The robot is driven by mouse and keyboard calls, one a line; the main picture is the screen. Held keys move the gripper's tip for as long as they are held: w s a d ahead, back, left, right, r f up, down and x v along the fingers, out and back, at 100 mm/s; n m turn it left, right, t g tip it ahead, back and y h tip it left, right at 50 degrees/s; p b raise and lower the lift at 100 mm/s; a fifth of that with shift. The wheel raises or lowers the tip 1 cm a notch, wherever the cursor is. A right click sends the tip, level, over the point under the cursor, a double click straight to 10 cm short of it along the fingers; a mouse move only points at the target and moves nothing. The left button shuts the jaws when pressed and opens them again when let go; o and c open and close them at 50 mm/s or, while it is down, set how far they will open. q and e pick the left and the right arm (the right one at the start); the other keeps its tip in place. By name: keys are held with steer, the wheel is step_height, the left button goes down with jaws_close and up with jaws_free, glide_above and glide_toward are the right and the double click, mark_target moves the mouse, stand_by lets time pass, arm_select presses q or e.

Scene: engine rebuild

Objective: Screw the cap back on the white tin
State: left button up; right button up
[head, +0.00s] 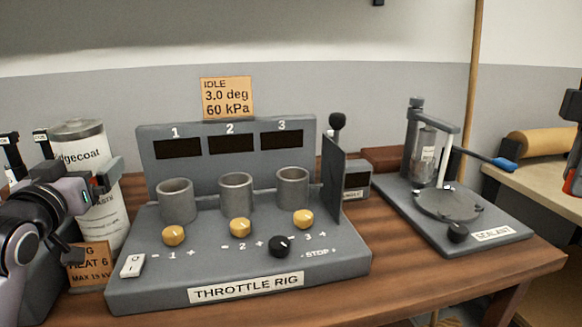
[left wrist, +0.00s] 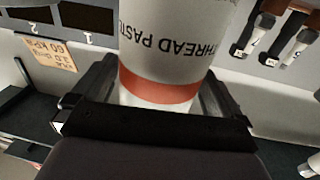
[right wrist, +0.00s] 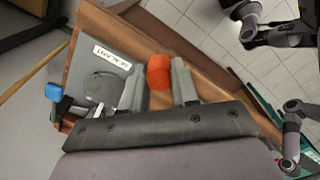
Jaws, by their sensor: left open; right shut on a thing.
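The white tin (head: 113,205) stands upright at the left end of the bench, behind my left gripper (head: 92,187). Its top looks grey, with no red cap on it. In the left wrist view the tin (left wrist: 180,50), lettered THREAD PASTE with an orange band, is between the left fingers, which are open around it; contact cannot be told. My right gripper (right wrist: 158,88) is shut on an orange-red round cap (right wrist: 159,71), above the sealant end of the bench. Only a sliver of the right gripper shows at the head view's right edge.
The throttle rig (head: 240,270) with cups and knobs fills the bench right of the tin. The sealant stand (head: 490,225), with a blue-tipped lever (head: 500,162), is further right. A small sign (head: 90,262) stands before the tin; tools hang behind it.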

arm_select(q)
steer(key=shift+w, duration=0.65)
steer(key=shift+r, duration=0.1)
steer(key=c, duration=1.3)
steer(key=shift+a+r, duration=0.1)
arm_select(e)
steer(key=shift+r, duration=0.15)
